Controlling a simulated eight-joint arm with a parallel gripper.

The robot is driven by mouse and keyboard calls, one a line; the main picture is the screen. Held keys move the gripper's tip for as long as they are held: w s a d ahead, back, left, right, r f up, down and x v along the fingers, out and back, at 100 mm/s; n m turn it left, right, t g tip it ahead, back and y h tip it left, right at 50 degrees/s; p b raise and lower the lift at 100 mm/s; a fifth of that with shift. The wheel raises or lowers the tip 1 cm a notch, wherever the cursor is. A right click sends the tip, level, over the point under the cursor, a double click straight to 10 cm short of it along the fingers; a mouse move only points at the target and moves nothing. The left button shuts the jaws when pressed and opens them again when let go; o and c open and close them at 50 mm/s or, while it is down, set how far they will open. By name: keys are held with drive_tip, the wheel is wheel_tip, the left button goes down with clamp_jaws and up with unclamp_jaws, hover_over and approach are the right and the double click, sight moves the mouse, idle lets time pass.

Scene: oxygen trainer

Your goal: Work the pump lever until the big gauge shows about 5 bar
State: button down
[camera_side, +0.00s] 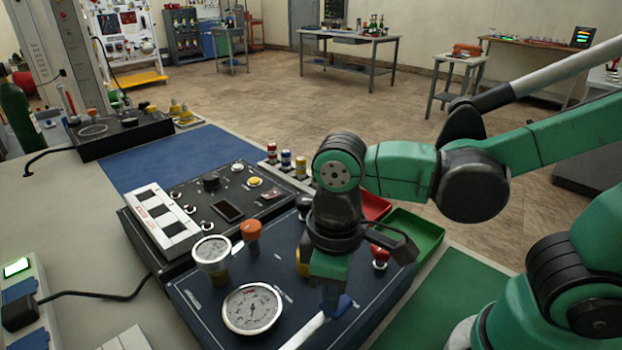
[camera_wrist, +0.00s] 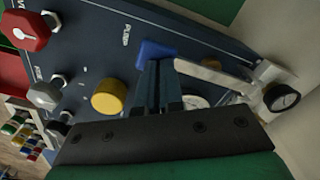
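The big gauge (camera_side: 252,308) has a white dial and lies on the dark blue panel (camera_side: 200,304); its needle is too small to read. The pump lever (camera_side: 304,332) is a pale metal bar with a blue end (camera_side: 340,307). In the wrist view the bar (camera_wrist: 215,79) and blue end (camera_wrist: 157,50) show beside the word PUMP. My gripper (camera_side: 330,298) points down at the blue end. Its two fingers (camera_wrist: 160,78) are close together, with nothing clearly seen between them. The tips overlap the blue end in view; whether they touch it is unclear.
A smaller gauge (camera_side: 211,250) and an orange knob (camera_side: 250,230) stand at the panel's far left. A yellow knob (camera_wrist: 109,97) and a red knob (camera_wrist: 26,30) are near my gripper. A green tray (camera_side: 416,236) lies behind the panel; a green mat (camera_side: 445,300) is right.

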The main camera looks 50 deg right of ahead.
drive_tip(key=shift+f, duration=0.3)
drive_tip(key=shift+r, duration=1.95)
drive_tip(key=shift+f, duration=0.1)
idle(0.6)
idle(0.5)
idle(1.6)
drive_tip(key=shift+w, duration=0.1)
idle(0.4)
